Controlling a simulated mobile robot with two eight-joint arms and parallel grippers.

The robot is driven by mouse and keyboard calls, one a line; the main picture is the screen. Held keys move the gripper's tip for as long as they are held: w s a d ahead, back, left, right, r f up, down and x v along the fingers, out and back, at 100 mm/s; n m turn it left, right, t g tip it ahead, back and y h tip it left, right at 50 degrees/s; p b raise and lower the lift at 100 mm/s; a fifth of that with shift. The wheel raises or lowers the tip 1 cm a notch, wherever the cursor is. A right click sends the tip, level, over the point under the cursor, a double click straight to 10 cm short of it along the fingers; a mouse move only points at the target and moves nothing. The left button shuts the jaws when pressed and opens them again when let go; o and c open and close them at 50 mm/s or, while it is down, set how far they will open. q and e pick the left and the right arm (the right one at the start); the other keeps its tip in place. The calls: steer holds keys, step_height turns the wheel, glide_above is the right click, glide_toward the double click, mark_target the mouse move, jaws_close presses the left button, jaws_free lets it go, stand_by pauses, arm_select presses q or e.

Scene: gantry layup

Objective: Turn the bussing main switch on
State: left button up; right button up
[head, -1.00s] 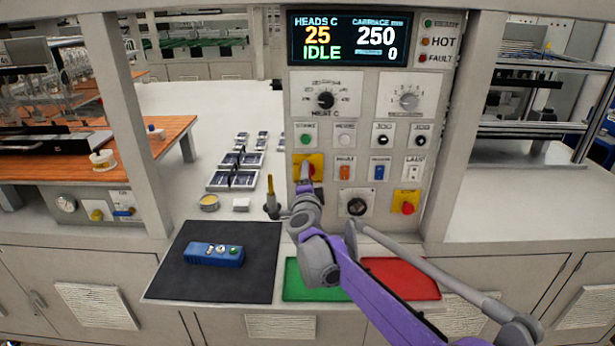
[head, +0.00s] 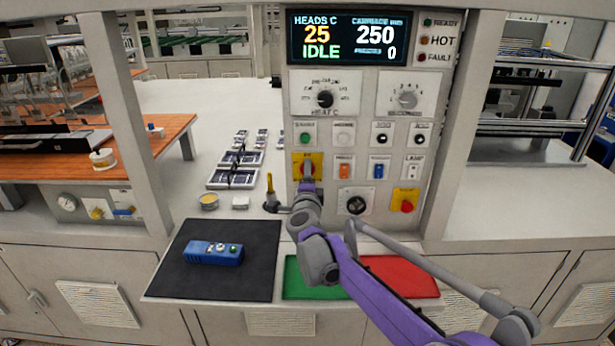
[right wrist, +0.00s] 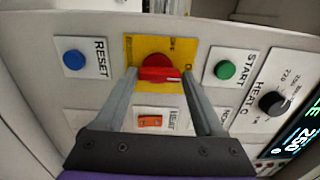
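The panel's red rotary switch sits on a yellow plate (head: 299,159) at the left of the control panel. In the right wrist view the red handle (right wrist: 160,74) lies crosswise in the picture on its yellow plate (right wrist: 135,46). The plate's lettering is too small to read surely. My right gripper (head: 308,182) is at this switch, with its arm coming from the lower right. In the right wrist view its fingers (right wrist: 160,76) stand apart, one at each end of the handle. I see no clear grip on it. My left gripper is not in view.
A green START button (right wrist: 225,70), a blue RESET button (right wrist: 74,60) and an orange rocker (right wrist: 150,121) surround the switch. The display (head: 349,38) reads IDLE. A red stop button (head: 407,206) is lower right. A blue pendant (head: 213,253) lies on a dark mat (head: 180,280).

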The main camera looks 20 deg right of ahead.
steer(key=o, duration=0.3)
steer(key=shift+o, duration=0.2)
steer(key=b+v, duration=0.1)
steer(key=v, duration=0.9)
steer(key=shift+s+b, duration=0.35)
steer(key=shift+s, duration=0.05)
steer(key=shift+a, duration=0.1)
